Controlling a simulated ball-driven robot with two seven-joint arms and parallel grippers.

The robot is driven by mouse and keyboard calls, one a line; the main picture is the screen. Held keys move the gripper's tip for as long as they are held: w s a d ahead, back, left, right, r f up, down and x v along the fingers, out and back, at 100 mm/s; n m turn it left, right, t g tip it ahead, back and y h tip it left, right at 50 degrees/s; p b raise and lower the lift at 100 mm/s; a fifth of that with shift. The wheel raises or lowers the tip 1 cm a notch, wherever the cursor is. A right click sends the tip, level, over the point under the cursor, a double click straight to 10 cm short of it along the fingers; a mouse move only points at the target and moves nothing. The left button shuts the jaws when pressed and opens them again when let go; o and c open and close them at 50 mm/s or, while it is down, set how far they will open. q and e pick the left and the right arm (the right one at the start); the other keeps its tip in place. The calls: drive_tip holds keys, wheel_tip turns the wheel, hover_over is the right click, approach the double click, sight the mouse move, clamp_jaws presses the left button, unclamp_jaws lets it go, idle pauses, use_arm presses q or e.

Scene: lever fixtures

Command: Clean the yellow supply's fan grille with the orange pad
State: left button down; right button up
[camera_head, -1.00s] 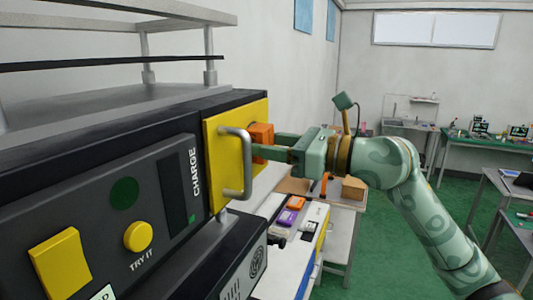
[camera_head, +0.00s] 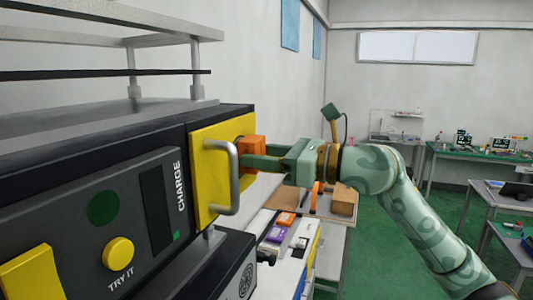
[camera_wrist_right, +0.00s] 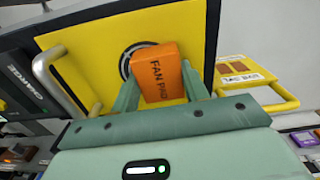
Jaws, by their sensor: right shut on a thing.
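The yellow supply (camera_head: 206,163) is the yellow-faced unit at the right end of the dark rack, with a grey bar handle on its face. It also shows in the right wrist view (camera_wrist_right: 98,58). My right gripper (camera_head: 255,156) is shut on the orange pad (camera_head: 252,147), which reads FAN PAD in the right wrist view (camera_wrist_right: 158,75). The pad is at the supply's face, over part of the round fan grille (camera_wrist_right: 127,62). Whether it touches the grille, I cannot tell. The rest of the grille is hidden behind the pad. My left gripper is not in view.
The grey handle (camera_head: 233,178) stands out close beside the pad. A second yellow handle (camera_wrist_right: 285,97) shows at right in the wrist view. Orange and purple items (camera_head: 276,234) lie on a bench below. A brown box (camera_head: 344,202) stands behind.

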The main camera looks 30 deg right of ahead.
drive_tip(key=s+a, duration=0.3)
drive_tip(key=a, duration=0.1)
drive_tip(key=shift+s, duration=0.35)
